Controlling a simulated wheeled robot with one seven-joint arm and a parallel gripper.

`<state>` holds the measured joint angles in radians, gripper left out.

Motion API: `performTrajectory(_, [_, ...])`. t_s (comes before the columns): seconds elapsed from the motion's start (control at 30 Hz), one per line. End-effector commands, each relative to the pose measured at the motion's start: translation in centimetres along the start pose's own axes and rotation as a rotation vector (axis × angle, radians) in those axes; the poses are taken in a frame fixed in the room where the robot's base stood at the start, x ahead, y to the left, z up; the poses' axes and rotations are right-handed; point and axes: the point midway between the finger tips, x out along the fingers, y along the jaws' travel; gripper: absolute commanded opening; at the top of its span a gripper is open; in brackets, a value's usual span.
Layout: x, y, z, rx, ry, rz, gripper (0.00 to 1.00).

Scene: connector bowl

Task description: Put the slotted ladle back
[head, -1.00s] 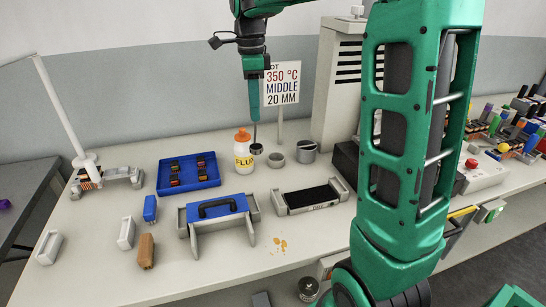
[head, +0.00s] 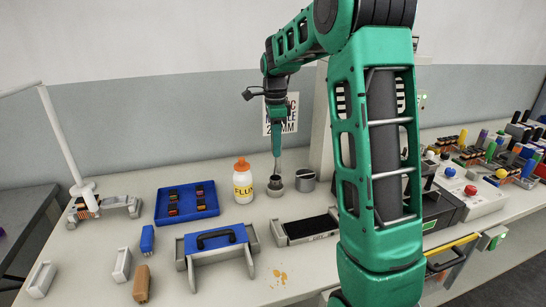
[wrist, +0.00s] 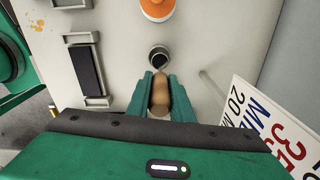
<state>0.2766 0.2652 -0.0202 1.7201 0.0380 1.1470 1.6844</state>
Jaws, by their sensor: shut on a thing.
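My gripper (head: 277,150) points down over the back of the bench and is shut on the slotted ladle's tan handle (wrist: 160,92). The ladle's thin shaft (head: 277,166) hangs upright below the fingers in the head view. Its dark bowl (head: 275,181) is at the mouth of a small grey cup (head: 275,191). The cup also shows just beyond the fingertips in the wrist view (wrist: 159,53). I cannot tell how far the bowl is inside the cup.
The flux bottle (head: 243,185) with an orange cap stands close left of the cup. A temperature sign (wrist: 275,125) stands behind my gripper. A blue tray (head: 188,212) is further left, and a grey fixture with a black plate (head: 307,228) lies in front.

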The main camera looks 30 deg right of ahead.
Motion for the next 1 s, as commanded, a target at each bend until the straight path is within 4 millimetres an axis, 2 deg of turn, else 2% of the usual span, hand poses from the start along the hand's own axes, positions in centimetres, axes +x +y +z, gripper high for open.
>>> performTrajectory(0.23, [3.2,0.1,0.1,0.0,0.0,0.003,0.0])
performTrajectory(0.6, [3.7,0.1,0.2,0.0,0.0,0.001,0.0])
performTrajectory(0.63, [3.7,0.1,0.2,0.0,0.0,0.001,0.25])
performTrajectory(0.7, [3.7,0.1,0.2,0.0,0.0,0.001,0.39])
performTrajectory(1.0, [3.6,0.1,0.2,0.0,0.0,0.0,0.39])
